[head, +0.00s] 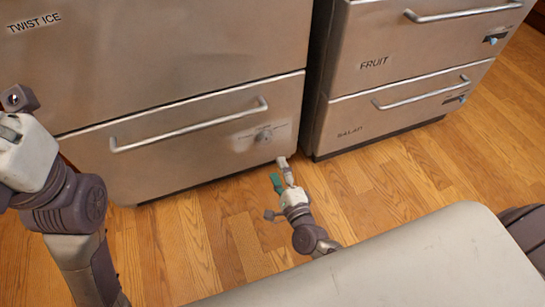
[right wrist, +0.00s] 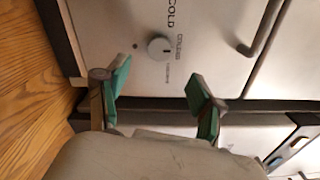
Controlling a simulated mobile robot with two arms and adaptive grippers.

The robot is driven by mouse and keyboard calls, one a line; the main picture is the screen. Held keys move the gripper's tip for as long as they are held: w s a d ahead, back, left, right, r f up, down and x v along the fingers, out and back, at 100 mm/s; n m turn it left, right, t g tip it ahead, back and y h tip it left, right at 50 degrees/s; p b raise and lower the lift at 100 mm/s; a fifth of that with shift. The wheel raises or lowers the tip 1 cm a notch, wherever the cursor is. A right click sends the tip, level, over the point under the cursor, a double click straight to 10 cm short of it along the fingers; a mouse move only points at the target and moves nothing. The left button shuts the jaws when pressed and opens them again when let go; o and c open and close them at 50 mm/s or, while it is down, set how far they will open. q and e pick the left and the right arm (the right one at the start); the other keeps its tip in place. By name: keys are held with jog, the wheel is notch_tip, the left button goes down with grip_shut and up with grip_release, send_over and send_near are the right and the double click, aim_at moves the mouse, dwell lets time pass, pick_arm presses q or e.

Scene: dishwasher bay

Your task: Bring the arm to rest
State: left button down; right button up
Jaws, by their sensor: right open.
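My right gripper (head: 281,173) is low in front of the gap between the two steel cabinets, close to the lower right corner of the left cabinet's drawer. In the right wrist view its two green-padded fingers (right wrist: 158,84) stand wide apart with nothing between them. A round control knob (right wrist: 160,49) on a steel front shows beyond the fingertips. My left arm (head: 72,205) comes in at the left edge; its white wrist part shows, but its fingers are out of the picture.
The left cabinet has a closed drawer with a bar handle (head: 190,125). The right cabinet has closed FRUIT (head: 425,58) and SALAD (head: 400,108) drawers. The wooden floor (head: 400,175) is clear between the cabinets and my base.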

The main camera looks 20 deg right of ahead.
jog(key=shift+s, duration=0.75)
